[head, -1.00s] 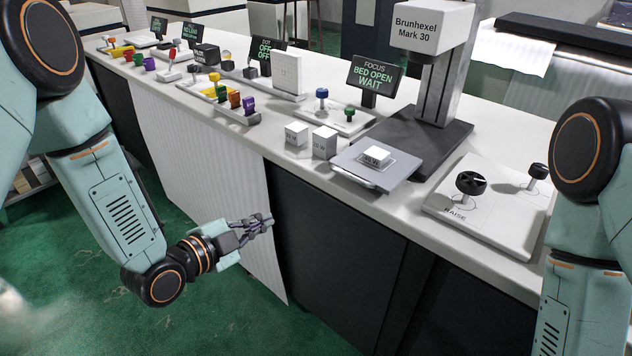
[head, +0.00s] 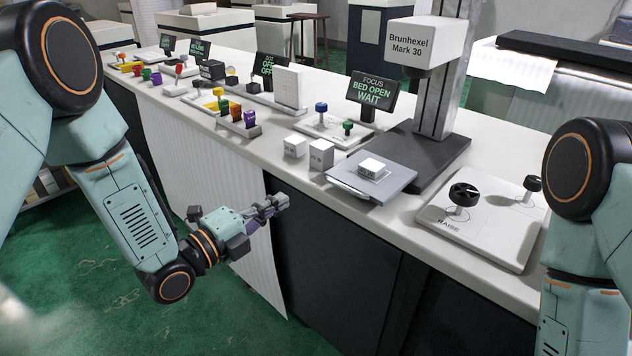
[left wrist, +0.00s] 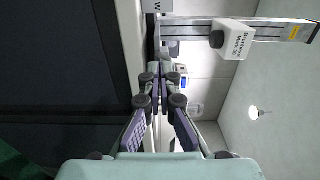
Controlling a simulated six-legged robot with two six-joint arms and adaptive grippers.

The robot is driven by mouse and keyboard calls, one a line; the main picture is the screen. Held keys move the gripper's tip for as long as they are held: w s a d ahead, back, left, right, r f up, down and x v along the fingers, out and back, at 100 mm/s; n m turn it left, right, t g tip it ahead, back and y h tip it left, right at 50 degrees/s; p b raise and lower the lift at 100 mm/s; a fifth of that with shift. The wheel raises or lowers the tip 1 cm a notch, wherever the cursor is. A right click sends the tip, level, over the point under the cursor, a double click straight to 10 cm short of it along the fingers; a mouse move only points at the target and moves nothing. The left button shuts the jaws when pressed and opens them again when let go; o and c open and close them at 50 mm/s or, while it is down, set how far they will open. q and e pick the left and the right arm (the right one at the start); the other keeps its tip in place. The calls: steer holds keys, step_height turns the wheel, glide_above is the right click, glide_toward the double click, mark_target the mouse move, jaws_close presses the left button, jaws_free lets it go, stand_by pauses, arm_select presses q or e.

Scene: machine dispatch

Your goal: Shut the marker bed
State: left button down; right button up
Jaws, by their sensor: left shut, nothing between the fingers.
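The marker, a white head lettered "Brunhexel Mark 30" (head: 425,42) on a grey column, stands on the counter. It also shows sideways in the left wrist view (left wrist: 236,40). Its grey bed plate (head: 398,176) juts toward the counter's front edge, with a small white block (head: 371,168) on it. A sign (head: 374,91) beside it reads "FOCUS BED OPEN WAIT". My left gripper (head: 272,205) is shut and empty, in front of the counter and below its top, left of the bed and apart from it. My right gripper is out of view.
Two white blocks (head: 321,154) stand left of the bed. A white panel with a black knob (head: 463,195) marked "RAISE" lies to the right. The counter's front edge (head: 395,226) lies between my left gripper and the bed.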

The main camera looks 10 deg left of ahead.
mark_target(326, 173)
arm_select(q)
steer(key=b+x, duration=0.2)
steer(key=x, duration=0.9)
steer(key=shift+w+d+f, duration=0.1)
